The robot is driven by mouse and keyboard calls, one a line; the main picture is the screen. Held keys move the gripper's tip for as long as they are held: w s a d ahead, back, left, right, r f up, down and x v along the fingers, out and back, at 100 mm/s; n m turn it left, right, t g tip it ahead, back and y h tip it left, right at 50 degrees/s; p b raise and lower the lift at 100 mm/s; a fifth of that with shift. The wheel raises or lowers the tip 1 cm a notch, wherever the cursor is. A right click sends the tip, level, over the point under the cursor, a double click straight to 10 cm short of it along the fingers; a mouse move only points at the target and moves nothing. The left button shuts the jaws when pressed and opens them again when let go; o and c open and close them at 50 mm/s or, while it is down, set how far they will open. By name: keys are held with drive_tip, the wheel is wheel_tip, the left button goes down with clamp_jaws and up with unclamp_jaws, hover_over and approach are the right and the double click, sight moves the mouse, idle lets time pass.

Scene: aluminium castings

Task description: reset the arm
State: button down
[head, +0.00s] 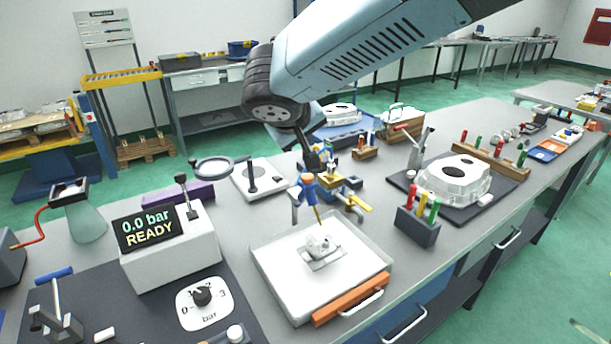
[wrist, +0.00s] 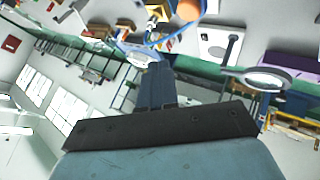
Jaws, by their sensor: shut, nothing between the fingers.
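My arm reaches in from the upper right of the head view, and its dark gripper (head: 312,162) points down over the workbench (head: 235,222). In the wrist view my gripper's fingers (wrist: 156,72) are together with nothing between them. In the head view the fingertips appear close to a blue and orange piece (head: 308,182) above the white tray (head: 262,268). I cannot tell whether they touch it. A small pale casting (head: 320,243) sits in the tray, which has an orange front with a handle.
A large white casting (head: 455,182) lies on a dark mat to the right, behind a holder of coloured tools (head: 418,226). On the left stand a display box reading "0.0 bar READY" (head: 168,254) and a round magnifier (head: 213,167). Bare bench shows between tray and tool holder.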

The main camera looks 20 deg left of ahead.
drive_tip(key=w+d+r+m+g+h, duration=0.1)
drive_tip(key=d+r+m, duration=0.15)
drive_tip(key=d, duration=1.15)
drive_tip(key=d+r+m+g+h, duration=0.1)
drive_tip(key=d+m+g+h, duration=0.15)
drive_tip(key=d, duration=1.05)
drive_tip(key=s+d+f+m+y, duration=0.1)
drive_tip(key=s+d+m+y, duration=0.2)
drive_tip(key=s+d, duration=1)
drive_tip(key=d+m, duration=0.1)
drive_tip(key=d, duration=0.2)
drive_tip(key=shift+d+m, duration=0.25)
drive_tip(key=shift+m, duration=0.05)
drive_tip(key=shift+f, duration=0.1)
